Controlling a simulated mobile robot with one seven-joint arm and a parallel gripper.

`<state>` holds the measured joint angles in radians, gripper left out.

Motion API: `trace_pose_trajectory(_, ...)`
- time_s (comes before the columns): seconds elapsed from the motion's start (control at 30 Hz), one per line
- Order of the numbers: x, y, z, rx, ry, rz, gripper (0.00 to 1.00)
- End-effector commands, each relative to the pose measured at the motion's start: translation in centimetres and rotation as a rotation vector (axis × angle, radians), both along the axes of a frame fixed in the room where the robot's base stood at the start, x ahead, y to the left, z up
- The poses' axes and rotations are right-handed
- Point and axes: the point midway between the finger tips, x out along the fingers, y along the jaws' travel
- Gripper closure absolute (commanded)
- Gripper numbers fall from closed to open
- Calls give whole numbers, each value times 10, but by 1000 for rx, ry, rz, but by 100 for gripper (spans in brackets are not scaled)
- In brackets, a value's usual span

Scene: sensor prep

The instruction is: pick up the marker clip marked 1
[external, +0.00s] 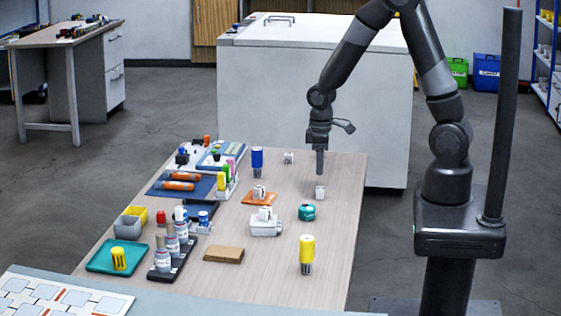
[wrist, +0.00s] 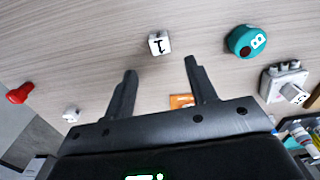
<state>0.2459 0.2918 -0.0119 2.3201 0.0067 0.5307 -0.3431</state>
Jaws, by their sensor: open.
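The marker clip marked 1 is a small white block (wrist: 159,43) with a black 1 on the face toward the wrist camera. It lies on the wooden table, and in the external view it is the small white block (external: 320,192) near the table's right edge. My gripper (external: 320,172) points down just above and behind it. In the wrist view my gripper (wrist: 160,66) has its two fingers wide apart with nothing between them. The clip shows beyond the fingertips, roughly centred in the gap and apart from both fingers.
A teal round object (external: 307,212) marked 8 (wrist: 245,41) is close by. Another small white block (external: 289,157) lies farther back. A white device (external: 265,224), an orange pad (external: 258,198) and a yellow-topped cylinder (external: 307,250) stand nearby. A red object (wrist: 18,93) shows in the wrist view.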

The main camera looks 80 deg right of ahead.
Motion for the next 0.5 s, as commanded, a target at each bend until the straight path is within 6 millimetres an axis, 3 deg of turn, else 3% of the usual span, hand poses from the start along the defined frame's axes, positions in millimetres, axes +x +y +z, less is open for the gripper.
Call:
trace_pose_trajectory(0.1, 0, 0, -17, 1, 2, 0, 48)
trace_pose_trajectory(0.5, -2, 0, -49, 1, 3, 0, 48)
